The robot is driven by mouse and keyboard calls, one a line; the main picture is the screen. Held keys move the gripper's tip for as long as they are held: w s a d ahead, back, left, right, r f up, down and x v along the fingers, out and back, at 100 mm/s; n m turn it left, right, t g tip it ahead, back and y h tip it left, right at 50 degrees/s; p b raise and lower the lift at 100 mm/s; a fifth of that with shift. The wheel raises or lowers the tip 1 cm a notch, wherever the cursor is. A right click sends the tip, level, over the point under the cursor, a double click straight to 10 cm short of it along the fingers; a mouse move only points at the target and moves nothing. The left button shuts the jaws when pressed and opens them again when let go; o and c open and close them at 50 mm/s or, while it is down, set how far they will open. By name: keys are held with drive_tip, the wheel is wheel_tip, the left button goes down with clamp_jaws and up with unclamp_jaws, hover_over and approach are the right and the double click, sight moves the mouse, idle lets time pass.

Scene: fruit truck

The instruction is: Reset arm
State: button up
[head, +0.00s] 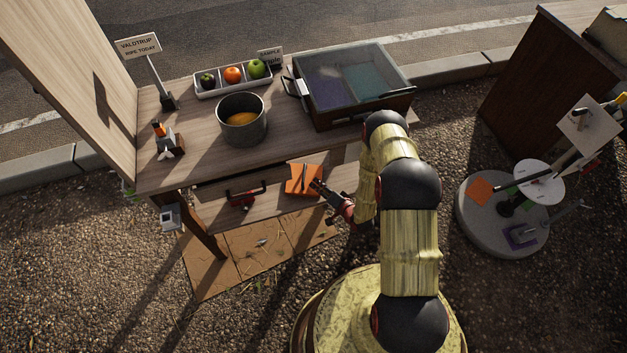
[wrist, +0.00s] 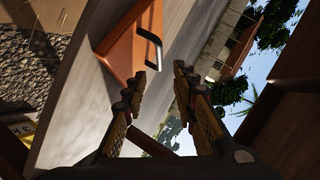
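My arm reaches over the stall's lower shelf from the right. My gripper (head: 320,187) is beside the right edge of an orange item (head: 303,180) that has a dark handle-like part on top. In the wrist view, my gripper (wrist: 167,65) has its two fingers apart, with a narrow gap at the tips and nothing between them. The orange item (wrist: 128,50) with its dark handle (wrist: 148,48) lies just left of the fingertips in that view. I cannot tell whether they touch.
The counter (head: 187,128) holds a metal pot (head: 241,131), a fruit tray (head: 205,93), a sign (head: 138,46) and a glass-topped case (head: 350,85). A red tool (head: 242,198) lies left on the shelf. A round grey table (head: 480,225) with clutter stands right. Gravel lies between.

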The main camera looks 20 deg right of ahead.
drive_tip(key=shift+s+d+r, duration=0.2)
drive_tip(key=shift+s, duration=0.4)
